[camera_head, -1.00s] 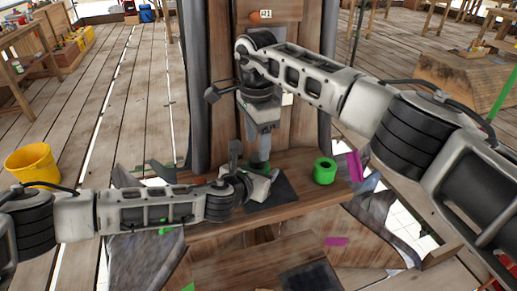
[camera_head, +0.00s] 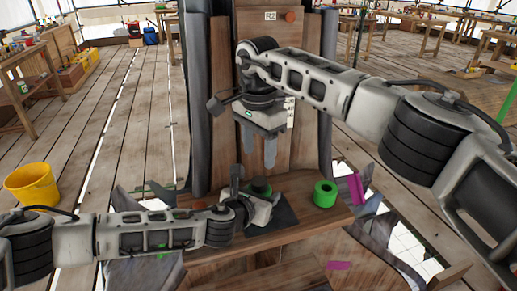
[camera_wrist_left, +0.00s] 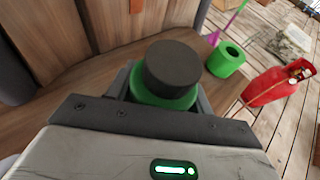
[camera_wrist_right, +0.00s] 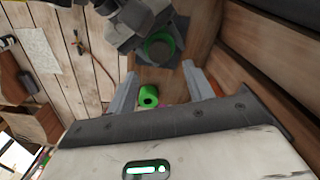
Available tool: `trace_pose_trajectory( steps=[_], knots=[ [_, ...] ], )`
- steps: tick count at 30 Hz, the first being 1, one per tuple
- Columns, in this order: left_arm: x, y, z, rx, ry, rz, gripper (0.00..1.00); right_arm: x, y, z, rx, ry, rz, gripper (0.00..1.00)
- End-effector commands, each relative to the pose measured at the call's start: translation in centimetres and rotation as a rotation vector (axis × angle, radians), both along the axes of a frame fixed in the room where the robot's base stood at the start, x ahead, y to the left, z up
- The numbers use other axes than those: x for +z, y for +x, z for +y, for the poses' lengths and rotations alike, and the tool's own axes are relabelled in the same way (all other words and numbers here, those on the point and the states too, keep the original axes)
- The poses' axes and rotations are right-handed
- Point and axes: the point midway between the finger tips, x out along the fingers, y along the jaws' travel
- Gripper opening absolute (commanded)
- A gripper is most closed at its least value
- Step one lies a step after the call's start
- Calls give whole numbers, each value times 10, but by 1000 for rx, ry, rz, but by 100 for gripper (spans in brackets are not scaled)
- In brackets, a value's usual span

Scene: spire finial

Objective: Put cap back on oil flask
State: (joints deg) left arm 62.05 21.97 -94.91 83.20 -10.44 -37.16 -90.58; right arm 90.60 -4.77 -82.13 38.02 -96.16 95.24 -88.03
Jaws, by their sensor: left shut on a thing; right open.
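The oil flask (camera_head: 262,192) is green and stands upright on the wooden ledge in the head view. My left gripper (camera_head: 260,202) is shut around its body; the flask also shows in the left wrist view (camera_wrist_left: 160,97). The dark cap (camera_wrist_left: 173,67) sits on top of the flask, looking level. I cannot tell how tightly it is seated. My right gripper (camera_head: 258,158) is open and empty, pointing down above the flask and apart from the cap. The right wrist view shows the cap (camera_wrist_right: 159,46) ringed by green, beyond the fingers.
A green ring-shaped roll (camera_head: 325,195) stands on the ledge right of the flask. A dark flat pad (camera_head: 284,217) lies beside the left gripper. The wooden post (camera_head: 220,110) rises close behind. A yellow bucket (camera_head: 32,185) stands on the floor at far left.

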Motion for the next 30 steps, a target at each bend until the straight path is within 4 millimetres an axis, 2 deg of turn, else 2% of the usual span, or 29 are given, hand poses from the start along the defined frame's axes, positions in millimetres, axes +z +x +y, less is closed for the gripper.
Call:
trace_pose_trajectory(
  steps=[15,21,28,29,30],
  knots=[
    [1,0,0,0,0,-1,0,-69,0,0,-2,0,3,52],
    [1,0,0,0,0,-1,0,-79,0,0,-1,-1,1,52],
    [1,0,0,0,0,-1,0,-79,0,0,-1,-1,1,52],
    [1,0,0,0,0,-1,0,-79,0,0,-1,-1,1,49],
    [1,0,0,0,0,-1,0,-79,0,0,-1,-1,1,38]
  ],
)
